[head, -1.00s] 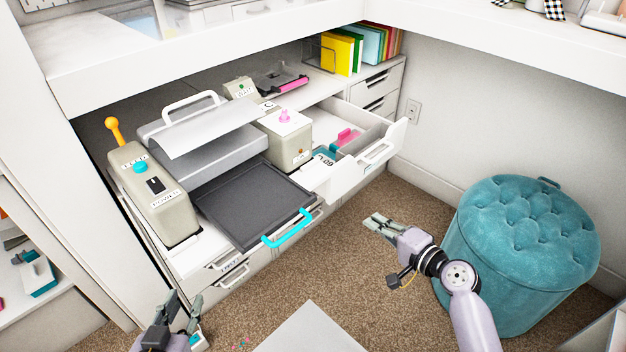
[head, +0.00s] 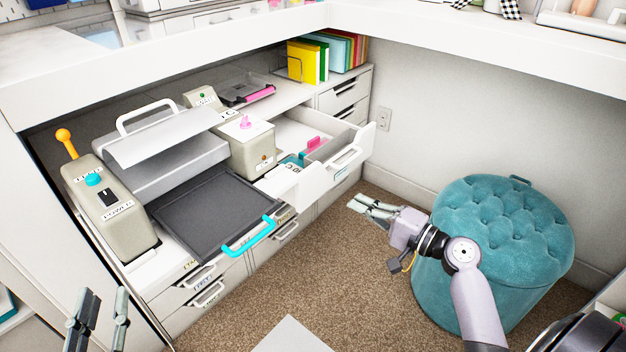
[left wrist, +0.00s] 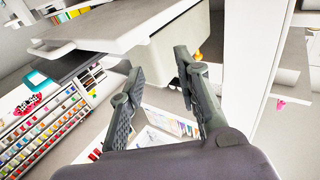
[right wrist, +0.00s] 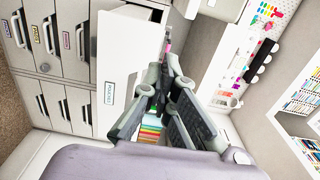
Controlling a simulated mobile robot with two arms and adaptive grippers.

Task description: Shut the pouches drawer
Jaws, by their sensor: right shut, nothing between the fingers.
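The pouches drawer (head: 345,168) is pulled out from the far end of the white cabinet, with small pink and teal items inside. Its white front and label also show in the right wrist view (right wrist: 112,70). My right gripper (head: 358,205) is shut and empty, in front of and below the drawer front in the head view; a gap of floor shows between them. In the right wrist view its fingers (right wrist: 163,75) are beside the labelled front. My left gripper (head: 101,305) is open and empty at the lower left, away from the drawer.
A teal tufted ottoman (head: 490,250) stands beside my right arm. A die-cutting machine with a dark tray (head: 215,210) and cyan handle juts over the lower drawers (head: 200,285). A white shelf (head: 440,55) overhangs the back.

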